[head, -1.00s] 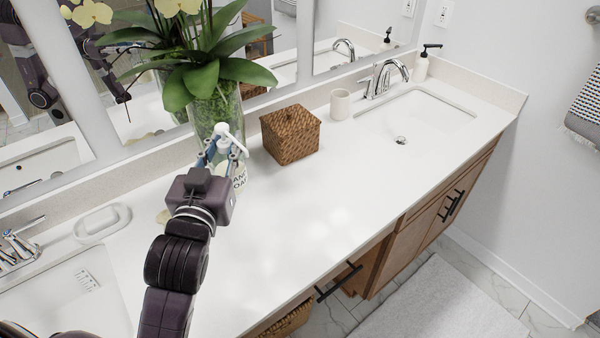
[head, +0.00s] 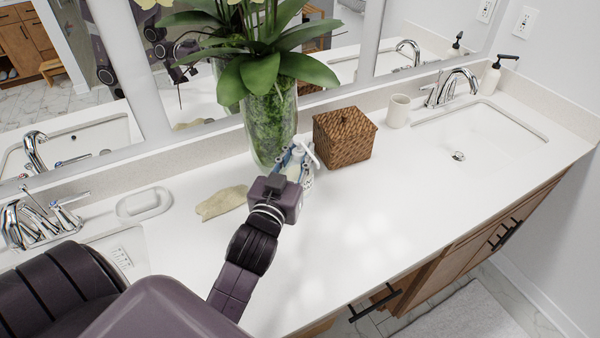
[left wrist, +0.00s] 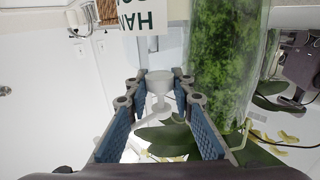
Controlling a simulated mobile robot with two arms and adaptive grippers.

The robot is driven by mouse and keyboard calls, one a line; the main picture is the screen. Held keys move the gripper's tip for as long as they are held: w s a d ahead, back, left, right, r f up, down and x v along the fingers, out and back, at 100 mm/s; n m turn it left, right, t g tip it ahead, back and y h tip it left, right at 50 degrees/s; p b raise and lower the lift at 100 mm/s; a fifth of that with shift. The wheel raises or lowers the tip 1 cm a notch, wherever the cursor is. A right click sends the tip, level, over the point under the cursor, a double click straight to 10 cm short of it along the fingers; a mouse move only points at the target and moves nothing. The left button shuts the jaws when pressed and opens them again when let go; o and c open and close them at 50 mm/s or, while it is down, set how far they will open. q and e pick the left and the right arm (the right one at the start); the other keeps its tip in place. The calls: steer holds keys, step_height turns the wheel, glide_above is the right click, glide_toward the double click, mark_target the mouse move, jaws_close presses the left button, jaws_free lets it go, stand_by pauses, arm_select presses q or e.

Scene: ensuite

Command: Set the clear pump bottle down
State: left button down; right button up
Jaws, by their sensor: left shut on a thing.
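The clear pump bottle (head: 308,176) is near the back of the white counter, between the glass vase and the wicker box. Its white pump head (left wrist: 158,84) sits between my left gripper's fingers in the left wrist view, with the lettered label (left wrist: 146,18) at the top. My left gripper (head: 297,160) is shut on the bottle around its pump and neck. My gripper hides much of the bottle in the head view, and I cannot tell whether its base touches the counter. My right gripper is not in view.
The glass vase (head: 270,125) with an orchid stands close to the left of the bottle, and the wicker box (head: 344,138) to the right. A beige cloth (head: 221,203) and a soap dish (head: 144,204) lie left. The counter front (head: 355,220) is clear.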

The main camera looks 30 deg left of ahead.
mark_target(299, 172)
arm_select(q)
steer(key=shift+f, duration=2.95)
steer(key=c, duration=2.1)
jaws_free()
steer(key=shift+f, duration=0.25)
steer(key=o, duration=0.4)
steer(key=shift+r, duration=0.1)
